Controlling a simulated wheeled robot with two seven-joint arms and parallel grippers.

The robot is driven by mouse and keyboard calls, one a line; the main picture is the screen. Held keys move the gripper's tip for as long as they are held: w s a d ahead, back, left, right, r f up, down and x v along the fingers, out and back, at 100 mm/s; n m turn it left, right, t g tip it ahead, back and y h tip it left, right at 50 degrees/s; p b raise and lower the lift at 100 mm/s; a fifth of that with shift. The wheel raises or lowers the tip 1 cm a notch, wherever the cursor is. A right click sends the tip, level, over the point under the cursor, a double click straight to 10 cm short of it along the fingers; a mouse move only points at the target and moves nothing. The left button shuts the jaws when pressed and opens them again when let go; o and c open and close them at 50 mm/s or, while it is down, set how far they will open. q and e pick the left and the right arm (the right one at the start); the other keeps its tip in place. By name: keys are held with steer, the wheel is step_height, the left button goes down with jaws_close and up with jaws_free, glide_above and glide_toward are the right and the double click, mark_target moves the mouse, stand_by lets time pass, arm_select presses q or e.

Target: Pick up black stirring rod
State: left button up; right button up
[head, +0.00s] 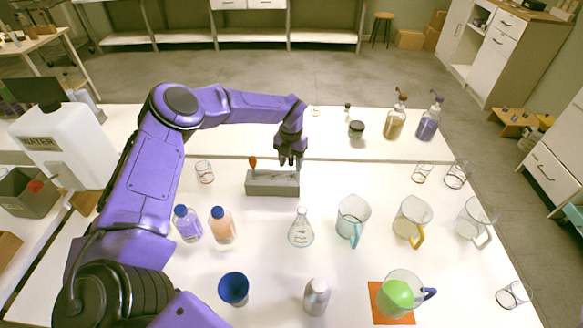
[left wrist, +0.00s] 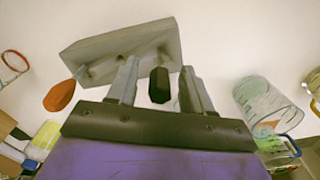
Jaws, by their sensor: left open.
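The black stirring rod (left wrist: 159,85) shows its dark end in the left wrist view, between the two fingers with a gap on each side. My left gripper (head: 291,161) is open and points down over the right part of the grey holder (head: 262,189); it also shows in the left wrist view (left wrist: 160,73). The black rod cannot be made out in the head view, where the gripper covers that spot. A rod with an orange-red end (head: 252,162) stands at the holder's left part. My right gripper is out of view.
A small glass (head: 204,171) is left of the holder.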

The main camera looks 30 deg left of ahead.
arm_select(q)
step_height(320, 180, down, 2)
jaws_close()
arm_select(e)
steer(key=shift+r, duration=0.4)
arm_select(q)
step_height(320, 180, up, 10)
steer(key=b, duration=0.3)
steer(key=shift+f, duration=0.15)
steer(key=shift+w+r, duration=0.1)
steer(key=shift+r, duration=0.1)
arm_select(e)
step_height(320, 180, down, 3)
